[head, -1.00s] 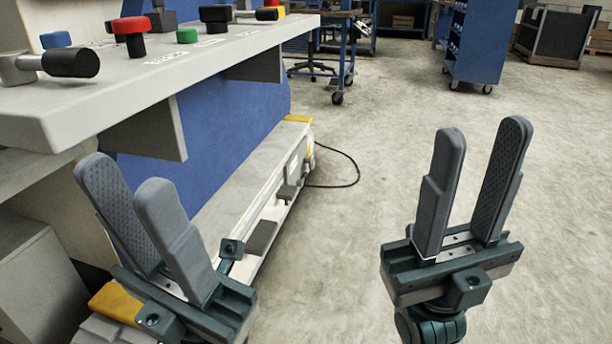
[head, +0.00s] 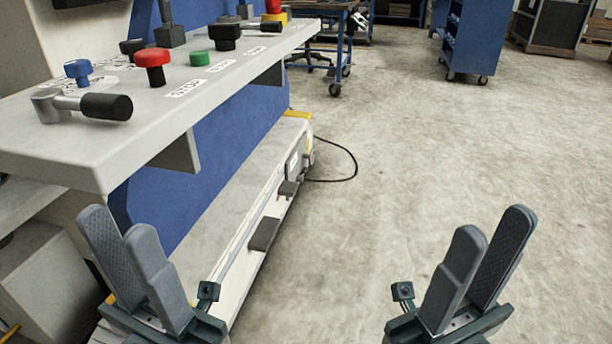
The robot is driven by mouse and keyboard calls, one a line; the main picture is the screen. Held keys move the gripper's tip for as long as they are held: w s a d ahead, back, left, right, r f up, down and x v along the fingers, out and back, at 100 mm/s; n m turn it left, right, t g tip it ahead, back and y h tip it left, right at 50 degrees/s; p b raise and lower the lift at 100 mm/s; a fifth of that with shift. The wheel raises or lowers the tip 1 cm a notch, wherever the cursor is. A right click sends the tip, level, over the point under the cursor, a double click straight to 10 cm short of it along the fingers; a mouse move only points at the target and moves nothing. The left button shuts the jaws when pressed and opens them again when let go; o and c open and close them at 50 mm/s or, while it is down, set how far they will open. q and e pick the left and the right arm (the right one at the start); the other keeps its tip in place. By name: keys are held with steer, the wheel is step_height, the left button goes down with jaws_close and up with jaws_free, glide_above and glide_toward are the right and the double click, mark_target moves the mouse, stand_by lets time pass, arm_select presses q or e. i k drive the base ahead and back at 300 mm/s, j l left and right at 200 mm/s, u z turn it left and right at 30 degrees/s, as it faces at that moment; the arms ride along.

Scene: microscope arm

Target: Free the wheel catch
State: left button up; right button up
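No part that I can make out for certain as the wheel catch shows. The closest candidates are a dark grey pedal-like plate (head: 265,233) and a smaller dark pedal-like part (head: 289,188), low on the side of the pale machine base (head: 245,190). My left gripper (head: 117,226) is open and empty at the lower left, in front of the machine. My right gripper (head: 495,224) is open and empty at the lower right, over bare floor. Neither gripper touches anything that I can see. No microscope arm is visible.
A light grey console shelf (head: 130,150) juts out at the upper left, bearing a black-handled lever (head: 105,106), a red knob (head: 153,64) and a green button (head: 199,59). A black cable (head: 352,168) lies on the floor. A blue cabinet (head: 475,40) stands far off. The floor between is clear.

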mark_target(303, 174)
steer(key=i+l+z, duration=0.3)
steer(key=i+z, duration=0.15)
steer(key=i, duration=0.15)
steer(key=i+z, duration=0.4)
steer(key=i, duration=0.2)
steer(key=i+l, duration=0.1)
steer(key=i, duration=0.5)
steer(key=i+u, duration=0.4)
steer(key=i+l+u, duration=0.15)
steer(key=i+u, duration=0.25)
steer(key=i+l+u, duration=0.2)
steer(key=u, duration=0.2)
steer(key=i+l+u, duration=0.35)
steer(key=l, duration=0.25)
steer(key=i+u, duration=0.05)
